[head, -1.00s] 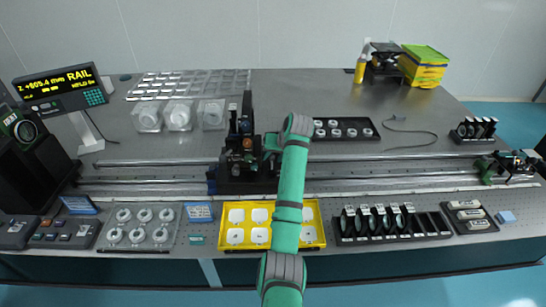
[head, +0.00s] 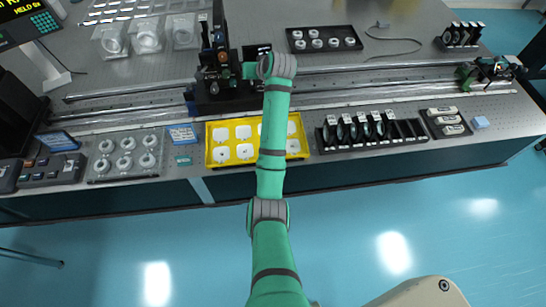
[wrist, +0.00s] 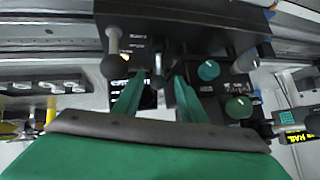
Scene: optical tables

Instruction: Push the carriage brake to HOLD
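The black carriage (head: 212,95) stands on the long rail at the left of centre in the head view. In the wrist view its dark panel (wrist: 190,22) fills the top, with a grey lever ending in a dark ball (wrist: 114,66), a second small lever (wrist: 157,76) and two teal knobs (wrist: 208,70). The panel lettering is too small to read, so I cannot tell which lever is the brake or its setting. My gripper (wrist: 158,88) has its two green fingers apart, close to the panel, with the second lever showing between them. Contact cannot be told. In the head view my wrist hides the fingers.
The rail (head: 390,99) runs across the table. In front of it are a yellow tray (head: 208,160) with white parts, a black rack of lens holders (head: 365,130) and a grey plate with round parts (head: 125,155). A black tray (head: 325,39) lies behind. Blue floor in front is clear.

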